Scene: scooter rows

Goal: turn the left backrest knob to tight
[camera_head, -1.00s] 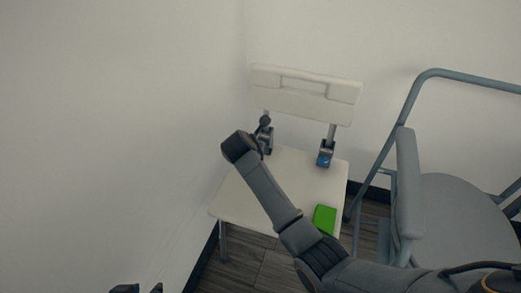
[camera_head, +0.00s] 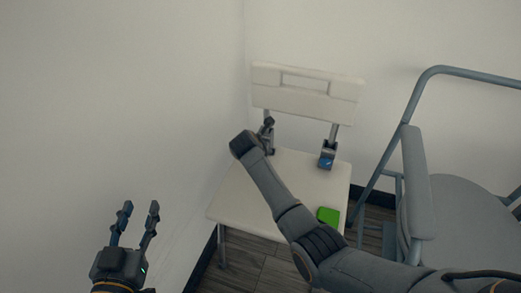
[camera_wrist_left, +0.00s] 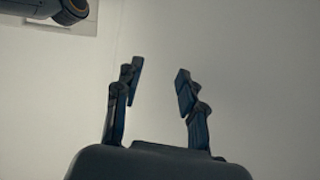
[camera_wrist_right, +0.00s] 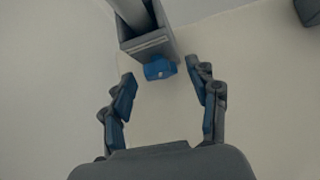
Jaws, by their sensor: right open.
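The white chair's backrest (camera_head: 306,92) stands on two posts with grey brackets. The left bracket (camera_head: 269,138) is partly hidden by my right arm in the head view. In the right wrist view its blue knob (camera_wrist_right: 159,69) sits at the bracket's lower end (camera_wrist_right: 149,46). My right gripper (camera_wrist_right: 163,88) is open, with the knob just beyond and between its fingertips, apparently not touching. The right bracket's blue knob (camera_head: 326,163) is in plain view. My left gripper (camera_head: 140,208) is open and empty, left of the chair; its fingers also show in the left wrist view (camera_wrist_left: 160,75).
A green block (camera_head: 328,215) lies on the white seat (camera_head: 305,180) near its front right corner. A grey chair with a tubular frame (camera_head: 415,185) stands close on the right. Walls stand behind and to the left.

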